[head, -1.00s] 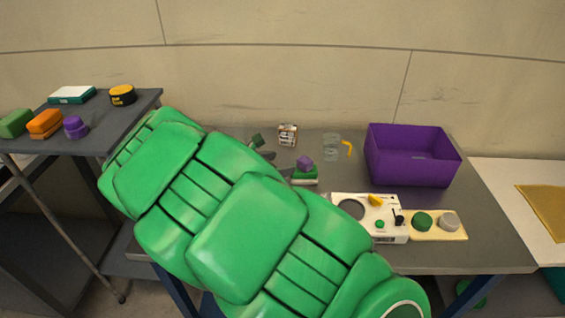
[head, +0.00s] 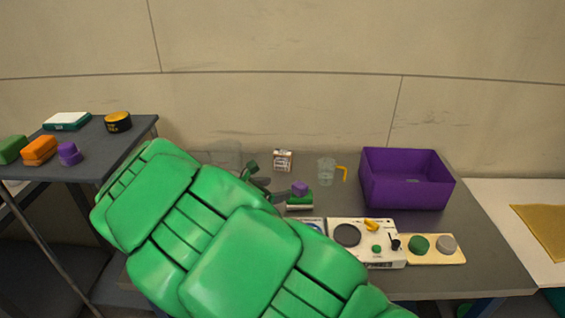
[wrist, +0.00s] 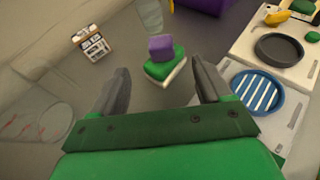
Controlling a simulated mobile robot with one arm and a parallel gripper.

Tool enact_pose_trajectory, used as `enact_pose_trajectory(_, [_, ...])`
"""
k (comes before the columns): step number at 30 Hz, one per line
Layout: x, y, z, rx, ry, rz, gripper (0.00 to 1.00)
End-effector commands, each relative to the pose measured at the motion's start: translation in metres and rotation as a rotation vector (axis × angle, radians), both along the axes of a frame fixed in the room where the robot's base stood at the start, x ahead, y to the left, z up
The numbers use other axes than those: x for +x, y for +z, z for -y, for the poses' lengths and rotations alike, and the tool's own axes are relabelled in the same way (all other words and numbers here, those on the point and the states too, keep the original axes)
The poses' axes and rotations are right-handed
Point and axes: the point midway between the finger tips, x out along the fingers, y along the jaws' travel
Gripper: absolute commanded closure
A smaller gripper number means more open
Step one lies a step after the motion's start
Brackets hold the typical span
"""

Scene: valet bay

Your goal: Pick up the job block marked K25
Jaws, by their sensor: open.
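A small white block with dark printed markings (head: 283,160) stands at the back of the grey table; it also shows at the upper left of the wrist view (wrist: 91,43). Its marking is too small to read as K25. My gripper (wrist: 160,74) is open and empty. In the wrist view the printed block lies beyond and left of the left finger. A purple cube (wrist: 161,47) on a green-and-white sponge-like piece (wrist: 165,66) shows ahead, between the fingers. In the head view my gripper (head: 272,184) is partly hidden by my green arm, left of the purple cube.
A clear jug with a yellow handle (head: 326,172) and a purple bin (head: 405,200) stand to the right. A white panel (head: 375,258) and a blue slatted ring (wrist: 258,94) are nearer. A clear vessel (wrist: 38,125) is at left. Grey tabletop around the printed block is bare.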

Motion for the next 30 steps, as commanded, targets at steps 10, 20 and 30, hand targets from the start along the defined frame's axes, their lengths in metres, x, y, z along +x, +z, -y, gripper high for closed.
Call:
enact_pose_trajectory(10, [0.0, 0.0, 0.0, 0.0, 0.0, 0.0, 0.22])
enact_pose_trajectory(20, [0.0, 0.001, 0.0, 0.0, 0.0, 0.0, 0.28])
enact_pose_trajectory(30, [0.0, 0.069, 0.0, 0.004, -0.002, 0.004, 0.28])
